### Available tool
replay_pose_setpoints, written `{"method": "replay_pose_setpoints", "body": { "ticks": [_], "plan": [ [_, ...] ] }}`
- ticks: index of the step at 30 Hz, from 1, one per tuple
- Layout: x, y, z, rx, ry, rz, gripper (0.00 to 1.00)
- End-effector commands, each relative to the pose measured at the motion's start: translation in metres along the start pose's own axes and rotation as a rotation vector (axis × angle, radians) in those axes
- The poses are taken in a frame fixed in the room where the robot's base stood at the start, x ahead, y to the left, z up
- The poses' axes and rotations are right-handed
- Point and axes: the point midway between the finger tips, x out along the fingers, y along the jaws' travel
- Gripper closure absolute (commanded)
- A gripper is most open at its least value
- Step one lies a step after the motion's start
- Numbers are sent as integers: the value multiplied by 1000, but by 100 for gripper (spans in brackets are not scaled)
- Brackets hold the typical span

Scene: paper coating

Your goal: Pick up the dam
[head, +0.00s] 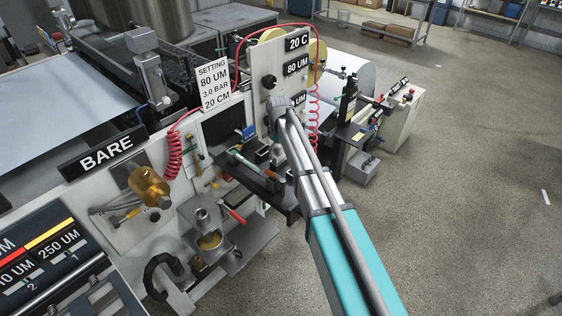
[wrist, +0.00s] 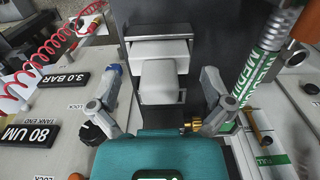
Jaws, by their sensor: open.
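In the wrist view, a pale, rounded block (wrist: 158,78) sits in front of a grey metal holder; it may be the dam, but no label confirms this. My gripper (wrist: 161,78) is open, with one finger on each side of the block. A gap shows between each finger and the block, so it is not gripped. In the head view, my gripper (head: 285,103) is at the machine's upright panel, at the end of my arm. The arm hides the fingertips, and I cannot make out the block there.
A green-and-white marked rod (wrist: 257,66) stands close to the right finger. A red coiled hose (wrist: 50,55) hangs at the left, above the 80 UM plate (wrist: 30,133). In the head view, a tool shelf (head: 265,183) lies below my arm.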

Motion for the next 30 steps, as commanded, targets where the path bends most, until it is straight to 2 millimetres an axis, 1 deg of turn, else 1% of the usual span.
{"method": "replay_pose_setpoints", "body": {
  "ticks": [1,3,9,29,30],
  "plan": [
    [8,0,0,0,0,0,0],
    [14,0,0,0,0,0,0],
    [23,0,0,0,0,0,0],
    [24,0,0,0,0,0,0],
    [24,0,0,0,0,0,2]
  ]
}}
